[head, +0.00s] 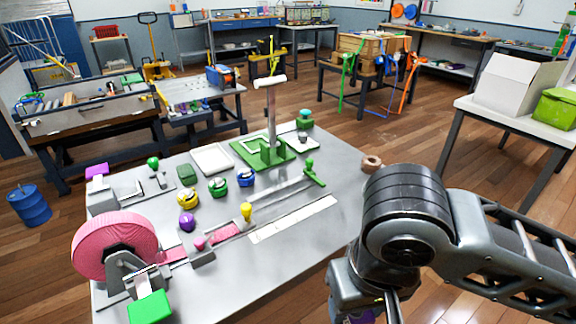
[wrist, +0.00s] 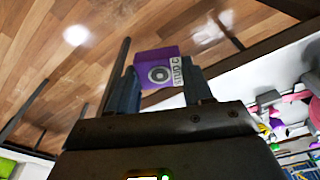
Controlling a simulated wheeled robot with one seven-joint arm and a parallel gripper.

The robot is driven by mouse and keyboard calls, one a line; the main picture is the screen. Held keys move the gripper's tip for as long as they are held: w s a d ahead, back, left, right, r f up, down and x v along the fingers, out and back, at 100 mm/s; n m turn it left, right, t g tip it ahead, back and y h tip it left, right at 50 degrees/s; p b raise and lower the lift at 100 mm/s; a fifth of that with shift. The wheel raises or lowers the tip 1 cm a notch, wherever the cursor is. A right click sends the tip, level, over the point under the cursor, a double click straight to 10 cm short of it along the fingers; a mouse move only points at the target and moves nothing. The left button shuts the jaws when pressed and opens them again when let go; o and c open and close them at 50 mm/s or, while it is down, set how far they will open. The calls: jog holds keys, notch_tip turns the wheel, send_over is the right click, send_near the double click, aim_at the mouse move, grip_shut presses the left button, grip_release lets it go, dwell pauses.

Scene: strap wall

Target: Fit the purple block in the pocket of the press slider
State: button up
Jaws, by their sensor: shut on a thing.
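The purple block (wrist: 150,58) is between the two fingers of my gripper (wrist: 160,75) in the wrist view. It has a dark ring mark on its face and a white lettered label at its right side. In the head view my gripper (head: 364,308) is at the bottom edge, mostly cut off, off the front right side of the grey table; a bit of purple shows there. A press-like stand (head: 271,112) with a tall column and green base is at the table's back. I cannot tell which part is its slider, and no pocket is clearly visible.
The grey table (head: 275,272) holds a pink strap roll (head: 112,245), a green-handled rail (head: 312,172), several coloured round pieces and a pale strip (head: 292,219). Its front middle is clear. A white table (head: 515,117) with boxes stands at right.

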jog(key=w+d+f+m, duration=0.5)
jog(key=w+d+f, duration=0.1)
jog(key=w+d, duration=0.65)
jog(key=s+f+n, duration=0.1)
jog(key=s+f, duration=0.2)
jog(key=f, duration=0.4)
jog(key=s+f+n, duration=0.2)
jog(key=s+f, duration=0.1)
jog(key=f, duration=0.5)
jog(key=shift+s+a+f, duration=0.15)
jog(key=shift+a+f, duration=0.15)
jog(key=shift+a, duration=0.1)
jog(key=shift+d, duration=0.1)
